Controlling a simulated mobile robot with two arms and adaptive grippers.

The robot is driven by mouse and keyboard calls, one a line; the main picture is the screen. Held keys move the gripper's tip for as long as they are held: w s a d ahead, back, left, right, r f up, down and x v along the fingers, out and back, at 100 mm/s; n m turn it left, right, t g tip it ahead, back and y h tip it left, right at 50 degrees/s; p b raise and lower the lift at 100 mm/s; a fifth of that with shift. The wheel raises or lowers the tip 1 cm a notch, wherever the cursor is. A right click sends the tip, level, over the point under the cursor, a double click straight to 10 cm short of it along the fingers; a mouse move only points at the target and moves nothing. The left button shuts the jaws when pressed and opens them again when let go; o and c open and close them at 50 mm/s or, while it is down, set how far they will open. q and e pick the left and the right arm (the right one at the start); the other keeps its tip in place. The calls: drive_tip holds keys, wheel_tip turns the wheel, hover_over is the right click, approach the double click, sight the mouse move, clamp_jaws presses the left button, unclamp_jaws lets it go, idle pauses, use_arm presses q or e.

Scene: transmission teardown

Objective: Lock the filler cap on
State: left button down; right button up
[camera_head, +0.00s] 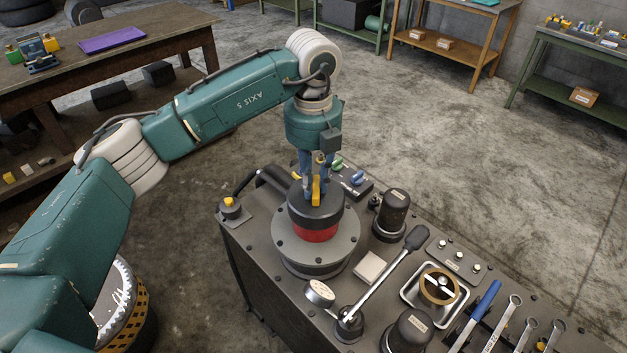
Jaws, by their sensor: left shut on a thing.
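The filler cap (306,212) is a round black cap with an upright yellow grip on top. A red band (316,235) shows below the black part. The cap sits on a grey bolted flange (287,245) on top of the dark housing. My left gripper (316,192) points straight down from above and is shut on the cap's yellow grip. Its fingers hide part of the cap's top. My right gripper is not in view.
A lever with a black knob (416,238), a round gauge (320,293), black cylinders (390,215), a tray with a brass ring (437,287) and several wrenches (503,322) crowd the top to the right. Workbenches (110,62) stand behind, with open floor between.

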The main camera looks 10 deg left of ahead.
use_arm(q)
drive_tip(key=shift+f+b, duration=0.35)
drive_tip(key=shift+b, duration=0.15)
idle(0.7)
drive_tip(key=c, duration=1.1)
unclamp_jaws()
drive_tip(key=shift+r+p, duration=1.8)
drive_tip(key=shift+r, duration=1.75)
